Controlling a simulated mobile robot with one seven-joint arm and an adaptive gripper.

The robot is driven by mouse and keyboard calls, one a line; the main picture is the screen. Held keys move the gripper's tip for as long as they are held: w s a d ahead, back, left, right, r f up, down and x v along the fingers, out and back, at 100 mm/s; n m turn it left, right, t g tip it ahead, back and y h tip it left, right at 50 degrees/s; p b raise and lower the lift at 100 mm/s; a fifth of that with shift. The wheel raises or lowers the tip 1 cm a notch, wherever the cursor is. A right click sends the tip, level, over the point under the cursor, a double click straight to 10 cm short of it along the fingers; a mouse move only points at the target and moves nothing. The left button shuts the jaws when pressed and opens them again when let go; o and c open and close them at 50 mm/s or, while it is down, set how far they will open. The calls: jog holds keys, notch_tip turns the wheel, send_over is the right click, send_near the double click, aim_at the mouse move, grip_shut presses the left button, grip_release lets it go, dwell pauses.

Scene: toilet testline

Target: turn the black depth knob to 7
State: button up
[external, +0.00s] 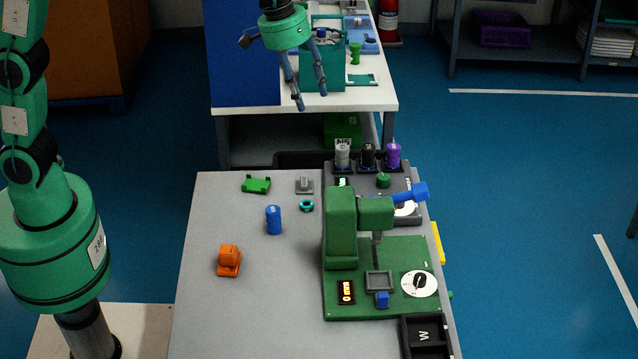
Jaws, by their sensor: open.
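A black knob (419,281) sits on a round white dial (431,287) at the right front of a green machine (385,307). Marks on the dial are too small to read, so I cannot tell its setting. My gripper (311,99) hangs at the top of the view, with its blue-grey fingers apart and nothing between them. It is well away from the knob, toward the far end of the table.
The green machine's upright head (341,228) and a blue lever (420,191) stand behind the dial. A black bin (426,338) is in front of it. A blue cylinder (273,220) and an orange part (229,260) lie left. The table's left front is clear.

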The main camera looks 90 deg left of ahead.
jog(key=w+d+f+n, duration=0.2)
jog(key=w+f, duration=0.4)
jog(key=w, duration=0.4)
jog(key=n+g, duration=0.3)
jog(key=n, duration=0.2)
send_over(421, 275)
notch_tip(421, 275, down, 29)
jog(key=shift+s, duration=0.35)
jog(key=shift+f, duration=0.15)
jog(key=f, duration=0.4)
jog(key=f+b, duration=0.1)
jog(key=f, duration=0.8)
jog(key=shift+w+f+b, duration=0.25)
jog(key=shift+b, duration=0.05)
jog(key=c, duration=1.1)
